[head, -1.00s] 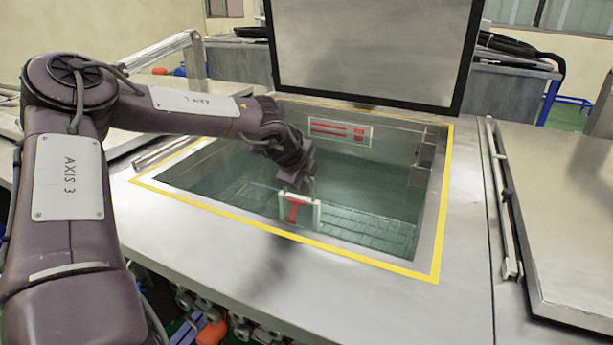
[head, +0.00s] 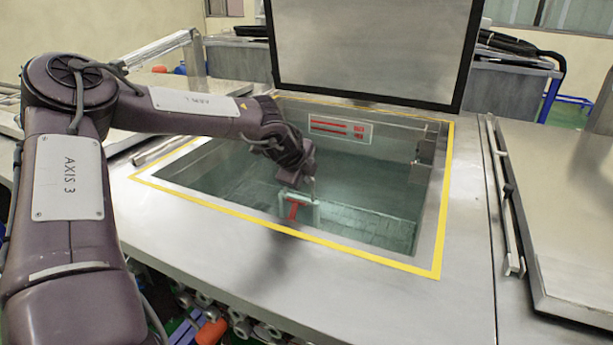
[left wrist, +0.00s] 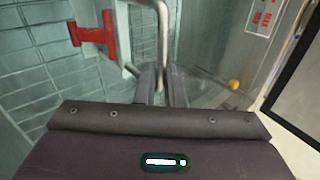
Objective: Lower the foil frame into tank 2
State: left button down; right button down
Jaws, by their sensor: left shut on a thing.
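The open tank (head: 440,215), edged in yellow, holds clear greenish liquid; no number on it is readable. The foil frame, a pale frame with a red piece (head: 293,209), hangs upright inside the tank near its front wall. It looks green-tinted, as if in the liquid. My left gripper (head: 308,186) is above the frame inside the tank opening, shut on its metal handle. In the left wrist view the fingers (left wrist: 161,84) close around the bent metal rod (left wrist: 162,35), with the red piece (left wrist: 95,40) beside it. My right gripper is not in view.
A raised lid (head: 370,45) stands open behind the tank. A red-marked label (head: 340,130) is on the back inner wall. A closed lid (head: 570,220) lies to the right. The steel deck (head: 400,305) in front is clear.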

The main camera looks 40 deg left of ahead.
pick_arm(q)
jog(key=shift+f, duration=0.15)
jog(key=c, duration=1.4)
grip_release()
jog(key=shift+c, duration=0.2)
